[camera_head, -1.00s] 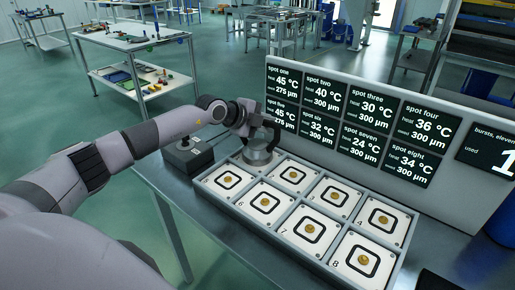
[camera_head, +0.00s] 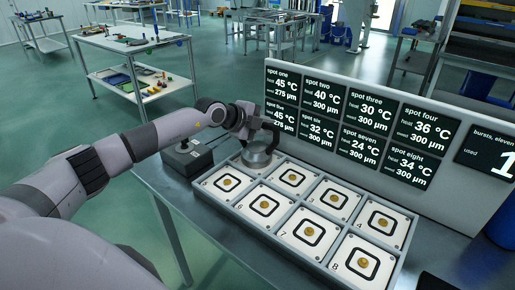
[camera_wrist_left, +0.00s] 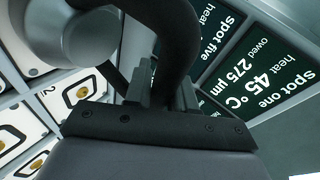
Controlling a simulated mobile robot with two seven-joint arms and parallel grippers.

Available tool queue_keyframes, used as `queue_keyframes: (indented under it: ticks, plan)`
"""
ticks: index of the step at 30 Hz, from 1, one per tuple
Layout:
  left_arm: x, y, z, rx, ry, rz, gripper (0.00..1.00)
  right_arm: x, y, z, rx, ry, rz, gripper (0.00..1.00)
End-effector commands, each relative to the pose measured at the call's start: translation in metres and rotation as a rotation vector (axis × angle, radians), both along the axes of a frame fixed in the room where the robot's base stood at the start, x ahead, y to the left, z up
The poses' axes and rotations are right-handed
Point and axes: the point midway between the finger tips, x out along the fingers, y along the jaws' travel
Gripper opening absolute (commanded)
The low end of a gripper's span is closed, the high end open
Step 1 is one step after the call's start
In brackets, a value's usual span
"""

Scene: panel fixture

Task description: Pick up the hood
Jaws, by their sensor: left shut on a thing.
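The hood (camera_head: 259,157) is a grey metal round body with a dark curved handle (camera_head: 276,132). It is upright at the back left end of the tray (camera_head: 289,212); I cannot tell whether it touches the surface below. My left gripper (camera_head: 252,123) comes in from the left and is shut on the handle. In the left wrist view the fingers (camera_wrist_left: 160,92) are against the dark handle (camera_wrist_left: 184,35), and the grey hood body (camera_wrist_left: 88,38) shows at upper left. The fingertips are partly hidden by the handle. My right gripper is not in view.
The tray holds several white numbered pads with gold discs. An upright panel (camera_head: 375,97) with heat readings stands close behind the tray and hood. A dark control box with a knob (camera_head: 187,158) stands left of the tray. Bare table shows at front left.

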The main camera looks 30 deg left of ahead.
Motion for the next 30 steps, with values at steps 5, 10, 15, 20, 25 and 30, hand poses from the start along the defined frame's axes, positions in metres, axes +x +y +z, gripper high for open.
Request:
queue_keyframes:
  ticks: [5,10,15,20,25,30]
  plan:
    - [0.001,0.000,0.005,-0.001,-0.008,0.000,0.00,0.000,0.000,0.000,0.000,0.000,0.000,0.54]
    - [0.001,0.000,0.015,-0.002,-0.010,0.000,0.00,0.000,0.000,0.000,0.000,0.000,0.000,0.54]
    - [0.001,0.001,0.036,0.000,-0.012,0.000,0.00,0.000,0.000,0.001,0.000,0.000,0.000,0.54]
    - [0.001,0.000,0.071,-0.001,-0.014,0.000,0.00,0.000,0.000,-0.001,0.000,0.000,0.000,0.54]
    - [0.001,0.000,0.119,-0.003,-0.016,0.000,0.00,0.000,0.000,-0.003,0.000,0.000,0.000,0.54]
    - [0.001,0.000,0.160,-0.003,-0.013,0.000,0.00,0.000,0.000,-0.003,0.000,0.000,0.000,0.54]
